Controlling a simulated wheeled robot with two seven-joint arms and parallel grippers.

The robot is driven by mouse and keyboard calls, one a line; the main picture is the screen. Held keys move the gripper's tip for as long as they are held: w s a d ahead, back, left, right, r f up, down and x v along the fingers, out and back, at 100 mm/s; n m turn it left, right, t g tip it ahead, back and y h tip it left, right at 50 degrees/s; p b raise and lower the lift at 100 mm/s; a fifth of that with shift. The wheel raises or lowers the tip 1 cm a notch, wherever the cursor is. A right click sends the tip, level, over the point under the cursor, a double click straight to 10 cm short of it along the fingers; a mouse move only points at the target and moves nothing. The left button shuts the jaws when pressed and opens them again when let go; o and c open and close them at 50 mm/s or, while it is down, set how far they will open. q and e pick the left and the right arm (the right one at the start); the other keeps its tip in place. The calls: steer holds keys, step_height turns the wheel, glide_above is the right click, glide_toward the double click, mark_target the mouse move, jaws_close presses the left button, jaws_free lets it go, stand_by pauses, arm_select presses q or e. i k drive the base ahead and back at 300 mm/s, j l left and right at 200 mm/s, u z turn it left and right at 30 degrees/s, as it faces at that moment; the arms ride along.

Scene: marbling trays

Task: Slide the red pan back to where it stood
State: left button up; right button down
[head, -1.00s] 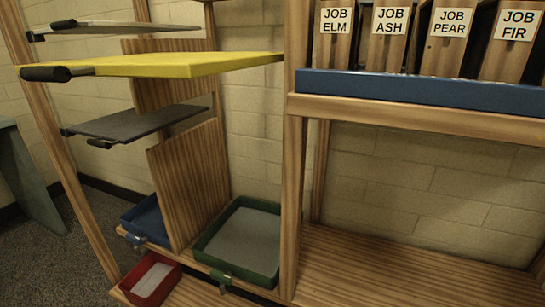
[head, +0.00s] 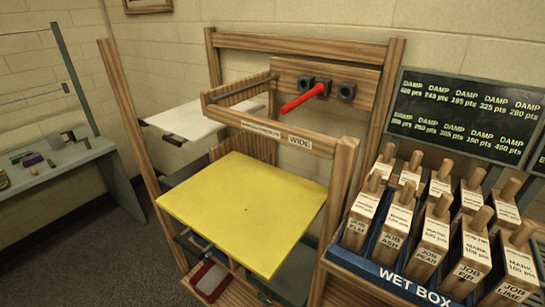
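The red pan (head: 208,280) sits low in the wooden rack at the bottom of the head view, with a pale inside. It lies below the front edge of the yellow board (head: 245,212), close to the left post side. The green pan (head: 292,272) is to its right, mostly hidden under the yellow board. Only a bit of the blue pan (head: 200,242) shows behind the red one. Neither of my grippers is in view.
Above the pans, the yellow board juts out and a white board (head: 190,120) lies behind. A blue wet box (head: 400,282) of labelled wooden blocks stands right. A grey-green bench (head: 75,160) stands left, with open floor between it and the rack.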

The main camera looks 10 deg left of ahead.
mark_target(209, 282)
steer(key=u, duration=1.2)
